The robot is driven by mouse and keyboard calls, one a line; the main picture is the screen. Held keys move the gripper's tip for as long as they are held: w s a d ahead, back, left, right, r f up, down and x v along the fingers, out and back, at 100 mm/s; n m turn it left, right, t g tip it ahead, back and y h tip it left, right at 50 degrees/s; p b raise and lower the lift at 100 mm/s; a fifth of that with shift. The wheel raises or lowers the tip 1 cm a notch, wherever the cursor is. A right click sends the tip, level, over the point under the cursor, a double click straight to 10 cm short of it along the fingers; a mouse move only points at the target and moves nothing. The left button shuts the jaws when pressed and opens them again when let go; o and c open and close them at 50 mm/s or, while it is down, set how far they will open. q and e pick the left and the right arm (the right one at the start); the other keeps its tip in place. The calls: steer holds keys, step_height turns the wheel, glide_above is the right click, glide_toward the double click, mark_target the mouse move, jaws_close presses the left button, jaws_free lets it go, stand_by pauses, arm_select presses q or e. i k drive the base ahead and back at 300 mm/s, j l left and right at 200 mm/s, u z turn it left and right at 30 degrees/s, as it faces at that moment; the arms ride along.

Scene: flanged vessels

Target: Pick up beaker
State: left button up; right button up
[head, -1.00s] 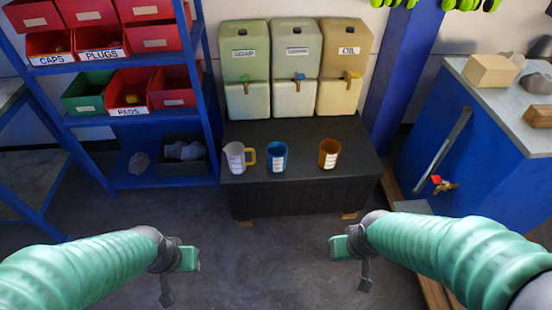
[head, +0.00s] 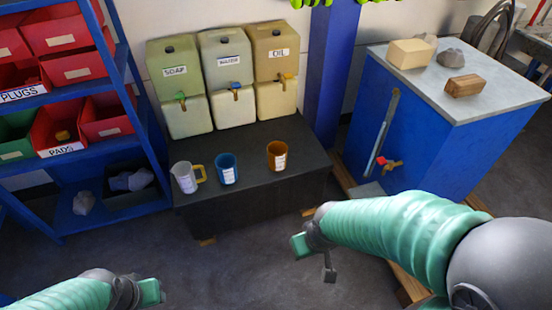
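Three cup-like vessels with white labels stand upright on the dark bench (head: 250,195). A whitish beaker with a yellow handle (head: 185,177) is on the left, a blue cup (head: 227,169) is in the middle, and an orange-brown cup (head: 277,156) is on the right. My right gripper (head: 315,260) is open and empty, in front of the bench's right end and apart from the vessels. My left gripper (head: 146,293) is at the bottom edge, left of and below the bench, partly cut off. One green-padded finger shows, with nothing held.
Soap (head: 180,85), middle (head: 229,80) and oil (head: 276,75) containers with taps stand behind the cups. A blue shelf (head: 85,150) with bins is at the left. A blue cabinet (head: 440,130) with a red-handled valve is at the right. Floor before the bench is clear.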

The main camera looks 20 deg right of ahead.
mark_target(277, 151)
steer(key=i+l+u, duration=0.45)
steer(key=i+l, duration=0.95)
steer(key=i, duration=0.15)
